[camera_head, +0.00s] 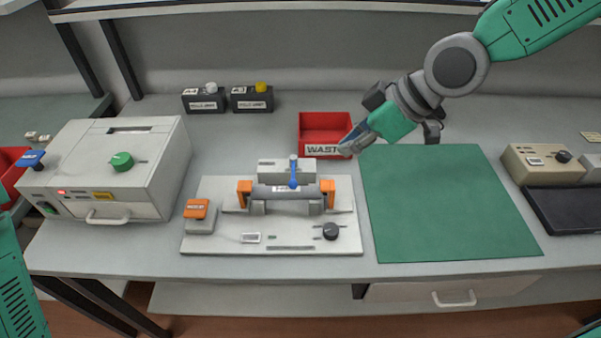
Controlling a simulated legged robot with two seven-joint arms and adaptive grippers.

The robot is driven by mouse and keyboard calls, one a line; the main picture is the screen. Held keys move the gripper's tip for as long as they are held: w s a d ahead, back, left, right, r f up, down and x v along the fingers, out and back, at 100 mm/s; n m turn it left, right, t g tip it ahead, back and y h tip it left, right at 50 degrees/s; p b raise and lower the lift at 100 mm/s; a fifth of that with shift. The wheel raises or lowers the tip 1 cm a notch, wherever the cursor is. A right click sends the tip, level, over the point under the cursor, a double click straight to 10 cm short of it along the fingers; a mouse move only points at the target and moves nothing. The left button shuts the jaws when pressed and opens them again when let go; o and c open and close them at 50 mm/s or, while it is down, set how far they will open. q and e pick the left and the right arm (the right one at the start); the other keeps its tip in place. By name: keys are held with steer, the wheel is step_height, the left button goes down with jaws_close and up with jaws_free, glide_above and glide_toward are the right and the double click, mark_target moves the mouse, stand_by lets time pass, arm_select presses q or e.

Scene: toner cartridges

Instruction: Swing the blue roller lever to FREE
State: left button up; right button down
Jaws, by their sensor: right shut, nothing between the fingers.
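The blue roller lever (293,172) stands upright at the middle of the grey roller (285,192) on the pale fixture plate (215,240). Orange clamps (244,193) sit at both ends of the roller. The lettering near the lever is too small to read. My right gripper (350,148) is shut and empty. It hangs in front of the red waste bin, to the right of the lever and apart from it. At the left edge, a green part of my left arm shows, but its gripper is out of view.
The red waste bin (324,125) stands behind the fixture. A green mat (445,205) lies clear to the right. Two black holders (203,101) are at the back.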

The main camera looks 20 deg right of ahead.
mark_target(295, 182)
steer(key=b+x, duration=0.1)
steer(key=x, duration=1.1)
steer(key=shift+w+a+f, duration=0.1)
steer(key=shift+a+f, duration=0.15)
steer(key=shift+f, duration=0.1)
steer(key=shift+w+a+f, duration=0.25)
steer(key=shift+a+f, duration=0.25)
steer(key=shift+a, duration=0.1)
steer(key=shift+d+m, duration=0.2)
steer(key=shift+m, duration=0.1)
